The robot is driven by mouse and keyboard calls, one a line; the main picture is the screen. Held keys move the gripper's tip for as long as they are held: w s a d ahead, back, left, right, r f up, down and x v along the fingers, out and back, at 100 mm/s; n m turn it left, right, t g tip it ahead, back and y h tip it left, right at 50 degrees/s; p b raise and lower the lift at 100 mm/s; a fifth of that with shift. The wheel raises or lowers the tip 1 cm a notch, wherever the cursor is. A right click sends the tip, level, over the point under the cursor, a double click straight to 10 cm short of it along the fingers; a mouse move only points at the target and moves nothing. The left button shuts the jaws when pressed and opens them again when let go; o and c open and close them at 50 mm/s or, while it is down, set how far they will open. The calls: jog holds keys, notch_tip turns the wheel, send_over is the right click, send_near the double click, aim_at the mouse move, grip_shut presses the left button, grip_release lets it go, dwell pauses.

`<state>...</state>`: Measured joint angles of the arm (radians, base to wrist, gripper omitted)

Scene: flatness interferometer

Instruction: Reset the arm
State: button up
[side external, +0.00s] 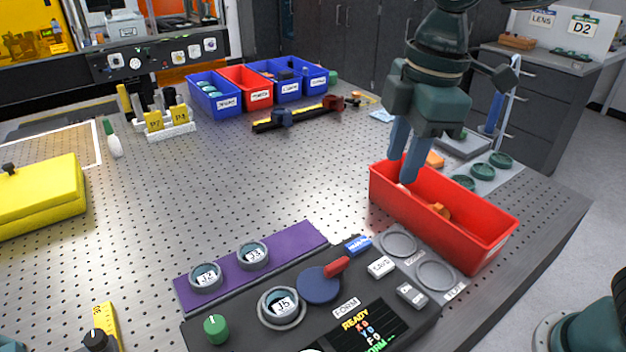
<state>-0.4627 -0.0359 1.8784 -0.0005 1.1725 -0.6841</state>
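My gripper (403,170) hangs down above the left end of a red open bin (462,238), right of the middle of the perforated table. Its two blue-grey fingers point down and stand a little apart, partly overlapping in this view. I see nothing held between them. The right finger's tip shows against the bin's back edge; whether it touches cannot be told. Inside the bin lies a small orange part (440,210), and something pale lies near the fingers. My dark green wrist and arm rise to the top of the picture.
A control panel (240,325) with a red-handled lever (336,267) and a READY display (368,325) is in front. Blue and red bins (215,102), a yellow-marked rail (298,116) and a yellow case (40,195) stand around. The table's middle (260,180) is clear.

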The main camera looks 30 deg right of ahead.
jog(key=s+d+f+m+t, duration=0.3)
jog(key=s+d+m+t, duration=0.1)
jog(key=s+d+m, duration=0.9)
jog(key=d, duration=0.2)
jog(key=shift+s+d+h, duration=0.3)
